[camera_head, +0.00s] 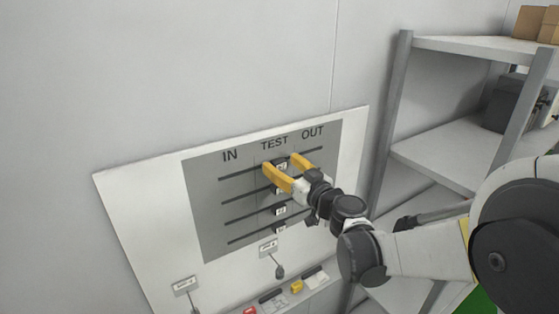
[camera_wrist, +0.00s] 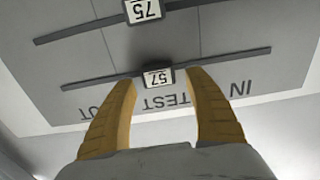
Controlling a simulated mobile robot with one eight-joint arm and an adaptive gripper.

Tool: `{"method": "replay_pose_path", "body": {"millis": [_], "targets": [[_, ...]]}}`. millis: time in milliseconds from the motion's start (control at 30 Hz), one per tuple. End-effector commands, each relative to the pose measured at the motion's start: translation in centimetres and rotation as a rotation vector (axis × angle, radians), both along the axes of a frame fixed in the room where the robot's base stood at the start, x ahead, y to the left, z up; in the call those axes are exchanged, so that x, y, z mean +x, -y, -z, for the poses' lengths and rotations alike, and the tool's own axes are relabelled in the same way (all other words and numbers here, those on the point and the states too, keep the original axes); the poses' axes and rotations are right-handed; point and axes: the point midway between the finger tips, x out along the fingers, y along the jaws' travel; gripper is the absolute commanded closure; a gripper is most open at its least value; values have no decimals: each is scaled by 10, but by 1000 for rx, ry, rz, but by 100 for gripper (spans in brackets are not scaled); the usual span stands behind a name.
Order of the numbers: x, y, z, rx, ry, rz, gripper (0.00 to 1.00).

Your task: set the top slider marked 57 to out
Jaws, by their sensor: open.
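The top slider marked 57 (camera_wrist: 154,77) sits near the middle of its horizontal track, under the TEST label. It also shows in the head view (camera_head: 282,166), between my fingers. My gripper (camera_head: 283,164) has yellow fingers and is open. In the wrist view, its fingertips (camera_wrist: 158,78) stand on either side of the slider with gaps; I cannot tell whether they reach past its face. The grey panel (camera_head: 205,210) carries the labels IN at left, TEST in the middle and OUT at right in the head view. The wrist view shows the labels upside down.
Another slider marked 75 (camera_wrist: 143,10) is on the track below. Lower sliders (camera_head: 279,211) also stand near the middle. Small switches (camera_head: 280,271) and coloured buttons (camera_head: 296,287) are below the panel. A metal shelf (camera_head: 450,145) stands at the right.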

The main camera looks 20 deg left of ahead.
Motion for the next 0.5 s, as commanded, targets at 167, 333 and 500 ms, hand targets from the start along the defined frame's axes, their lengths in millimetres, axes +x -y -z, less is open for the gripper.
{"method": "replay_pose_path", "body": {"millis": [167,333,500], "targets": [[9,-10,0,0,0,1,39],[10,-12,0,0,0,1,39],[10,-12,0,0,0,1,56]]}}
